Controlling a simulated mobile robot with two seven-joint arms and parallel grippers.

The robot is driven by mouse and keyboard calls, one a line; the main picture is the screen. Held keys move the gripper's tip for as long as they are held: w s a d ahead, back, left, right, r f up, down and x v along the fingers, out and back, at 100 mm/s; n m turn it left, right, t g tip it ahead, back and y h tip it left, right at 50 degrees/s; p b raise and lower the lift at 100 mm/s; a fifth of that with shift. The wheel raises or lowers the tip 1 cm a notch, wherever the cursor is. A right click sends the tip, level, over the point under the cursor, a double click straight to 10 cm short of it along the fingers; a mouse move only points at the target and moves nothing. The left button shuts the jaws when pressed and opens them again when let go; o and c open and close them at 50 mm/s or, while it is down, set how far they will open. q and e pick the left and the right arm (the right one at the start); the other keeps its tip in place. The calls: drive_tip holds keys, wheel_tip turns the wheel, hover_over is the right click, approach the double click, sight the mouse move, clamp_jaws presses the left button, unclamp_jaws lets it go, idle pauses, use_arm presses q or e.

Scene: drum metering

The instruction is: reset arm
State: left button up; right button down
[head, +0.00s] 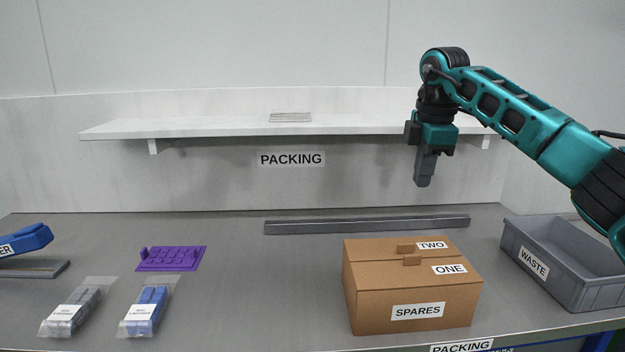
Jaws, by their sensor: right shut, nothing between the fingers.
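My right arm comes in from the right side of the head view. My right gripper (423,182) points straight down, with its fingers together and nothing between them. It hangs in the air above the grey table (250,290), in front of the wall and higher than the cardboard box. My left gripper is not in view.
A closed cardboard box (375,306) labelled SPARES stands below my right gripper. A grey WASTE bin (543,283) is at right. A shelf (220,128) runs behind. A purple tray (150,266), two bagged packs (66,318) (143,319) and a blue tool (30,238) lie left.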

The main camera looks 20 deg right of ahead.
drive_tip(key=a+f+n+y, duration=0.4)
drive_tip(key=a+f, duration=0.3)
drive_tip(key=a, duration=0.4)
drive_tip(key=a+f+n+y, duration=0.4)
drive_tip(key=a+f, duration=0.3)
drive_tip(key=a, duration=0.4)
drive_tip(key=s+a+f+t+y, duration=0.1)
drive_tip(key=s+a+f+y, duration=0.1)
drive_tip(key=s+a+y, duration=0.4)
drive_tip(key=s+a+f+y, duration=0.1)
drive_tip(key=a+y, duration=0.3)
drive_tip(key=a, duration=0.4)
drive_tip(key=s+d+f+m+t+h, duration=0.4)
drive_tip(key=s+d+f+m+h, duration=0.3)
drive_tip(key=s+f+m, duration=0.3)
drive_tip(key=s+d+f+m+t+h, duration=0.3)
drive_tip(key=s+d+f+m+h, duration=0.5)
drive_tip(key=f, duration=0.7)
drive_tip(key=s+m, duration=0.1)
drive_tip(key=m, duration=0.1)
drive_tip(key=shift+s+d+m+t+h, duration=0.3)
drive_tip(key=shift+s+d+t, duration=0.1)
